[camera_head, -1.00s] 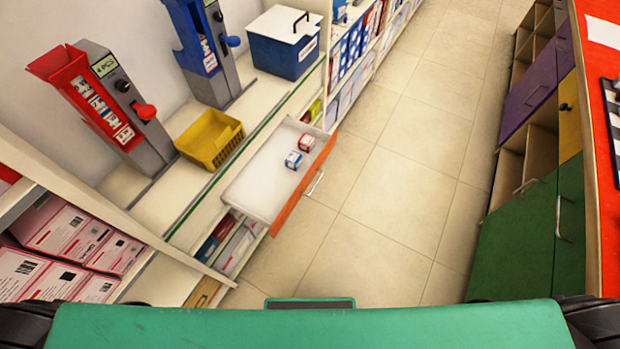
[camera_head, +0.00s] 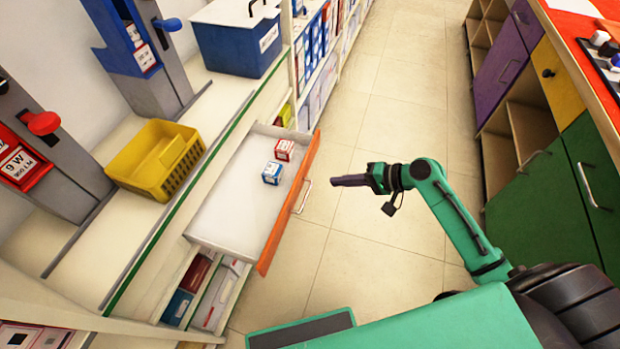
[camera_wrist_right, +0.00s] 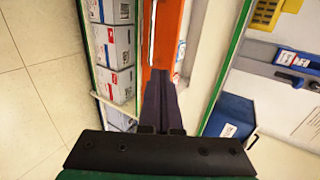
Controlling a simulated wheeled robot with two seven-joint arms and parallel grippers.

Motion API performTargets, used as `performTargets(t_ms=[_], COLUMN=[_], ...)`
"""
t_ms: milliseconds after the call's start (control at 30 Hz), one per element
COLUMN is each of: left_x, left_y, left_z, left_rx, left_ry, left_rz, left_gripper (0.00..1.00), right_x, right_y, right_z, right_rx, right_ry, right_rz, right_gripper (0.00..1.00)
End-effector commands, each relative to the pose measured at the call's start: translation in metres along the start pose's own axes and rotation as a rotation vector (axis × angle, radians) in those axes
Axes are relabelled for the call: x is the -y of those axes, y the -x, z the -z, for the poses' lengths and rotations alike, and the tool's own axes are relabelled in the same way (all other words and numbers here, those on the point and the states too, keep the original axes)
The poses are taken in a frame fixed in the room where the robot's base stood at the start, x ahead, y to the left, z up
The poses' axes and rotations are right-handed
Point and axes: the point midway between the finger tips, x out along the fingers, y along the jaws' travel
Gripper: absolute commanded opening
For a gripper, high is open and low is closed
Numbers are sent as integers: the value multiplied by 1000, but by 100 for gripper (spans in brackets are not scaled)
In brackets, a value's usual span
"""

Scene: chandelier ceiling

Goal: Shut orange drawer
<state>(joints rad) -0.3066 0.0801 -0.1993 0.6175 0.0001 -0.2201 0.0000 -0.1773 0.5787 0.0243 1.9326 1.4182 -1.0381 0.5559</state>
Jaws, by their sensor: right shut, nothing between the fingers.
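The orange-fronted drawer (camera_head: 291,206) is pulled out from the shelf unit on the left, with a metal handle (camera_head: 303,197) on its front. Inside it lie a small red-and-white box (camera_head: 284,149) and a small blue-and-white box (camera_head: 272,173). My right gripper (camera_head: 338,181) is shut and empty. It is over the aisle, to the right of the drawer front, pointing toward it, with a gap visible in the head view. In the right wrist view its closed fingers (camera_wrist_right: 162,97) overlap the orange front (camera_wrist_right: 168,45); I cannot tell contact there. My left gripper is not in view.
A yellow basket (camera_head: 157,160) and a blue bin (camera_head: 237,42) stand on the counter above the drawer. Green cabinets (camera_head: 530,215) line the right side under an orange-red countertop (camera_head: 566,22). The tiled aisle (camera_head: 400,120) between is clear.

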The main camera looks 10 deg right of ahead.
Motion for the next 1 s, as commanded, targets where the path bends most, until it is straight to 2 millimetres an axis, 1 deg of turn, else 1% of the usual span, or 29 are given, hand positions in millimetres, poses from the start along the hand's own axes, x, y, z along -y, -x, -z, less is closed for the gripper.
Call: performTargets(t_ms=[33,200,300,400,533,867,1000], left_x=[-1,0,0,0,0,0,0], left_y=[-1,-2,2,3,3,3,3], left_z=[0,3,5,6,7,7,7], left_rx=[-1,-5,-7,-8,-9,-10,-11], left_ry=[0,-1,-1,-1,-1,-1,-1], left_rz=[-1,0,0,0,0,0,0], left_gripper=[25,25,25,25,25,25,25], right_x=[0,0,12,17,20,20,22], right_y=[-11,-49,-64,-76,-82,-83,-88], right_z=[1,1,1,1,1,1,0], right_rx=[-1,-2,-1,-3,-3,-3,-2], right_ry=[-2,-1,0,-1,0,0,0], right_rz=[4,3,3,2,0,-1,0], right_gripper=[0,0,0,0,0,0,0])
